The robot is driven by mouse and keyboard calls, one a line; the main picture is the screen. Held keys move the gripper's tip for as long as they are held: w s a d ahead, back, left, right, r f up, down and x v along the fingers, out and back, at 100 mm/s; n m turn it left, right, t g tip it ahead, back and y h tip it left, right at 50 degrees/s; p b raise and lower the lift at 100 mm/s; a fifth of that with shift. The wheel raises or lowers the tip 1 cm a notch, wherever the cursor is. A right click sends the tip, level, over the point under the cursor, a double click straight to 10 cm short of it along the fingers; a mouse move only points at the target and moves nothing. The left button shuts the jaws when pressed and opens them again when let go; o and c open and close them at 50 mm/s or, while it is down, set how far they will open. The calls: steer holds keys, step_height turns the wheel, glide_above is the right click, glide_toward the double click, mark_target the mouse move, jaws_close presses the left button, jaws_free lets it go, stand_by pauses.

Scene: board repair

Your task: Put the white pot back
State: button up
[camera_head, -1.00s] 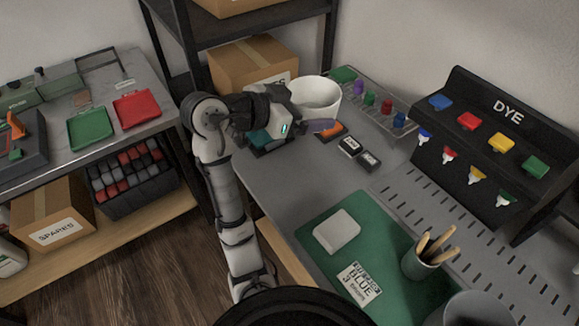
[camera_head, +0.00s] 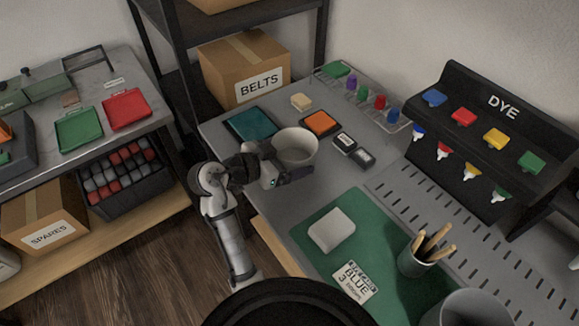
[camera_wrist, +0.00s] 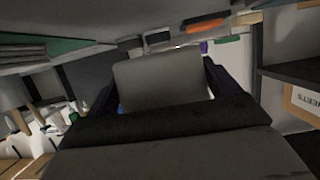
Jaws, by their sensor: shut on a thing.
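In the wrist view the pot (camera_wrist: 160,80) fills the space between the two dark fingers. From the head view I cannot tell whether its bottom touches the bench.
A green mat (camera_head: 313,213) with a white block (camera_head: 332,230) lies nearer. A pencil cup (camera_head: 416,262) and the dye rack (camera_head: 478,125) stand right.

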steer(key=shift+f, duration=2.35)
steer(key=shift+f, duration=0.2)
steer(key=o, duration=0.9)
steer(key=shift+r, duration=0.15)
